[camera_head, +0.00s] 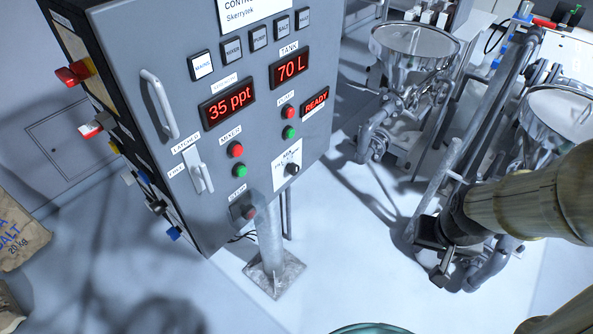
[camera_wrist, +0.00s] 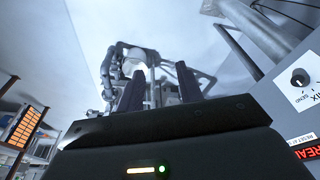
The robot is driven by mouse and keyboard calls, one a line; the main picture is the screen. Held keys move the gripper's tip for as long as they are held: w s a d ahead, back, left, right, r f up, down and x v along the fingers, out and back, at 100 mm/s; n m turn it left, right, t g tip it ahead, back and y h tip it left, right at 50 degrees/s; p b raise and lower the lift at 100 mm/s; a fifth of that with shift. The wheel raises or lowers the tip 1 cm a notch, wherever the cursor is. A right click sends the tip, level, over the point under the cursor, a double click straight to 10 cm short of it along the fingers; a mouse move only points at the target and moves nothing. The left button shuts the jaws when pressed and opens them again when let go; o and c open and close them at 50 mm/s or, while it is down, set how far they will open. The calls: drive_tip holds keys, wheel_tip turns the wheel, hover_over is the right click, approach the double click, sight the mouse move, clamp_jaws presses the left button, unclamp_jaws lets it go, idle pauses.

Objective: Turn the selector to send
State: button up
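The selector (camera_head: 291,169) is a small round black knob on a white plate at the lower right of the grey control cabinet (camera_head: 220,150). In the wrist view the selector (camera_wrist: 299,77) is at the right edge, with the word SEND beside it. Which way its pointer faces is too small to tell for sure. My gripper (camera_wrist: 158,80) is open and empty, its two dark fingers apart in the wrist view. In the head view my arm comes in from the right and its dark end is well to the right of the cabinet, apart from the selector.
Red and green buttons (camera_head: 238,171), a D-shaped handle (camera_head: 160,104) and a latch (camera_head: 200,172) are on the cabinet front. A post (camera_head: 272,235) stands below it. A steel hopper (camera_head: 415,45) and pipework stand behind at the right. The READY display (camera_head: 315,102) is lit.

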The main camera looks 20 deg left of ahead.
drive_tip(key=shift+o, duration=1.8)
drive_tip(key=shift+w+f, duration=0.1)
drive_tip(key=shift+f, duration=0.05)
drive_tip(key=w+a+f+n+t+y+b, duration=0.1)
drive_tip(key=w+a+f+n+y+b, duration=0.3)
drive_tip(key=f, duration=0.4)
drive_tip(key=w+a+f+n+t+y+b, duration=0.1)
drive_tip(key=w+a+f+n+t+b, duration=0.2)
drive_tip(key=w+f+n, duration=0.35)
drive_tip(key=w+a+r+n+y+b, duration=0.2)
drive_tip(key=a+r+n+y+b, duration=0.2)
drive_tip(key=a+y, duration=0.7)
drive_tip(key=shift+r+t+b, duration=0.35)
drive_tip(key=shift+r+t, duration=0.05)
drive_tip(key=shift+r, duration=0.1)
drive_tip(key=shift+n, duration=0.25)
